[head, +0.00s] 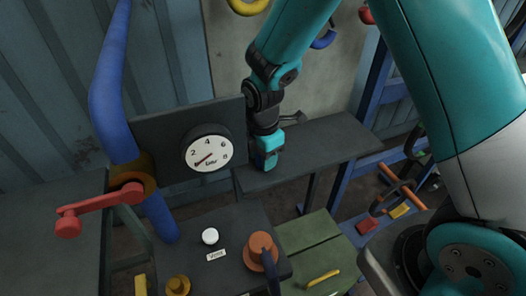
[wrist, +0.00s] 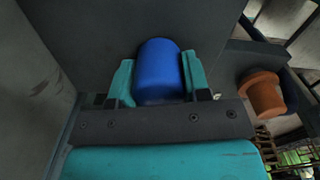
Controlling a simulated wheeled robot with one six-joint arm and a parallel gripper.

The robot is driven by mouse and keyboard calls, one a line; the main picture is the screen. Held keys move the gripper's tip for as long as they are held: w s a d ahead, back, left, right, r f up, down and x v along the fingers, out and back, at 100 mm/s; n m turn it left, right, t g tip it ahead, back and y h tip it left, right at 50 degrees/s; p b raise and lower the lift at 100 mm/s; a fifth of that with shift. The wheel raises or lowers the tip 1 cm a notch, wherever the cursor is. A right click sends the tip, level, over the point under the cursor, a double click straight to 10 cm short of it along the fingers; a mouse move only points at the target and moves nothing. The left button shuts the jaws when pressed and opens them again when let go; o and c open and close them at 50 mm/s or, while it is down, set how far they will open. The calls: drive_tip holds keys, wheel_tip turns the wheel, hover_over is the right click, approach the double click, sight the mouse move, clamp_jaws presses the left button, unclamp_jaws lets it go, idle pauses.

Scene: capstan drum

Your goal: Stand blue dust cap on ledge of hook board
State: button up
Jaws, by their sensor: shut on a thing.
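My gripper (wrist: 160,78) is shut on the blue dust cap (wrist: 158,66), with one teal finger on each side of it in the wrist view. In the head view my gripper (head: 267,160) points down at the left end of the dark ledge (head: 325,146). The ledge runs along the front of the pale hook board (head: 232,70). The cap is mostly hidden there, and I cannot tell whether it touches the ledge. A dark flat surface lies behind the cap in the wrist view.
A pressure gauge (head: 209,150) on a dark panel stands just left of my gripper. A blue pipe (head: 112,80) and a red crank handle (head: 95,208) are farther left. An orange-brown knob (head: 261,250) stands in front. The ledge right of my gripper is clear.

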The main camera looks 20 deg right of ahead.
drive_tip(key=shift+f, duration=0.1)
drive_tip(key=shift+f, duration=0.15)
drive_tip(key=o, duration=0.9)
wheel_tip(320, 180, up, 12)
drive_tip(key=shift+r+b, duration=0.25)
drive_tip(key=shift+b, duration=0.85)
